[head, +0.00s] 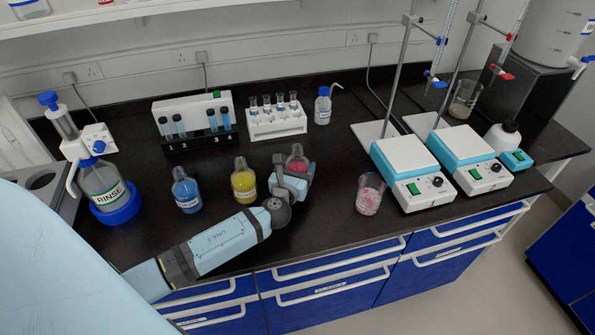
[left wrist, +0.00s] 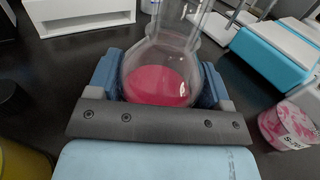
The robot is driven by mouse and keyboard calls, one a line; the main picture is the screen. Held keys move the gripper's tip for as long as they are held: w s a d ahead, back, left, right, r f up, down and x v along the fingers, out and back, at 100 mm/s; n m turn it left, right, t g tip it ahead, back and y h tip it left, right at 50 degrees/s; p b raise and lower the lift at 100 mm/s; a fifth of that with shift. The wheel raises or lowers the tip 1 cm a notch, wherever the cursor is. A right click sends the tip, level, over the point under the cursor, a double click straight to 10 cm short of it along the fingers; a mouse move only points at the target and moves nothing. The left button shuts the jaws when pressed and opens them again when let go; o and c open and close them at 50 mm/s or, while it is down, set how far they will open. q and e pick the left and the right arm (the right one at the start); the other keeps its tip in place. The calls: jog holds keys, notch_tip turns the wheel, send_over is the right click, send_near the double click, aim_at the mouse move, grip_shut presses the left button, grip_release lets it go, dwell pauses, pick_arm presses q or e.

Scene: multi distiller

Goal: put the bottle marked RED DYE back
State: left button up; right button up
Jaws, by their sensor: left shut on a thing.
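A round glass bottle of red liquid (head: 298,161) is between the fingers of my left gripper (head: 294,176). The left wrist view shows the bottle (left wrist: 158,82) upright, with a blue-grey finger pressed on each side of its round body. My left gripper is shut on it. Its label is hidden, and I cannot tell whether its base touches the bench. It is in line with the yellow bottle (head: 244,182) and the blue bottle (head: 187,192) to its left. My right gripper is not in view.
A beaker with pink residue (head: 369,196) stands to the right, before two hotplate stirrers (head: 412,175). Behind are a white vial rack (head: 276,122) and a small wash bottle (head: 323,106). A RINSE bottle (head: 101,184) stands at left.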

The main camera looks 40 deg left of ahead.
pick_arm(q)
jog(key=shift+f, duration=0.35)
jog(key=shift+f, duration=0.1)
jog(key=o, duration=1.2)
jog(key=v, duration=1.2)
jog(key=shift+r+b, duration=0.2)
jog(key=shift+b, duration=0.2)
